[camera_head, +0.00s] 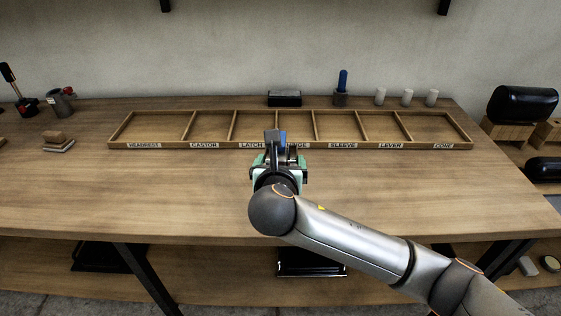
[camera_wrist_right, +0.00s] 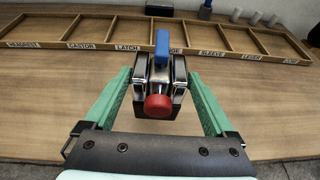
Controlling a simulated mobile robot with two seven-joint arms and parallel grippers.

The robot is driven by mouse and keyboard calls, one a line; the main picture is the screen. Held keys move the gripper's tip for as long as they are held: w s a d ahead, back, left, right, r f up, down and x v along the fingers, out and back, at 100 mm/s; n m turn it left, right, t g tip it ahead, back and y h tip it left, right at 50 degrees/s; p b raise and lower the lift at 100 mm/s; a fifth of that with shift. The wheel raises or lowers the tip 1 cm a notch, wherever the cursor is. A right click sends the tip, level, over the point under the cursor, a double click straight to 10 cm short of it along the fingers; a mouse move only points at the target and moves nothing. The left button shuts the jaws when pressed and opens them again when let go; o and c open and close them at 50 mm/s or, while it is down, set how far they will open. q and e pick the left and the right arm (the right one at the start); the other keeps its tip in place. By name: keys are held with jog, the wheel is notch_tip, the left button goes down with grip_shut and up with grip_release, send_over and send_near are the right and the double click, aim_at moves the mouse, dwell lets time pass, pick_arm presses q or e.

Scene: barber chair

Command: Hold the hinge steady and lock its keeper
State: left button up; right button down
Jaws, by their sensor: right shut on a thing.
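My right gripper (camera_head: 279,166) is in the middle of the bench, in front of the tray. In the right wrist view, its green fingers (camera_wrist_right: 160,78) are shut on the metal hinge (camera_wrist_right: 142,72), one finger at each side. The hinge has a blue upright tab (camera_wrist_right: 162,43) at its far side and a round red knob (camera_wrist_right: 158,105) facing the camera. Which part is the keeper I cannot tell. In the head view, the hinge (camera_head: 271,137) shows only partly beyond the gripper, with its blue part beside it. My left gripper is not in view.
A low wooden tray (camera_head: 172,145) with several labelled, empty compartments lies behind the gripper. A black box (camera_head: 284,98), a blue-handled tool (camera_head: 342,82) and white cylinders (camera_head: 406,98) stand behind it. Small blocks (camera_head: 57,140) lie at left. The bench (camera_head: 150,190) is clear in front.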

aim_at(280, 161)
jog(key=shift+w+f+b, duration=0.3)
jog(key=shift+w+f, duration=0.5)
jog(key=shift+w, duration=0.2)
jog(key=shift+w+f+b, duration=0.3)
jog(key=shift+w+f, duration=0.5)
jog(key=shift+w, duration=0.25)
jog(key=shift+w+f+b, duration=0.3)
jog(key=shift+w+f, duration=0.5)
jog(key=shift+w, duration=0.2)
jog(key=shift+f, duration=0.6)
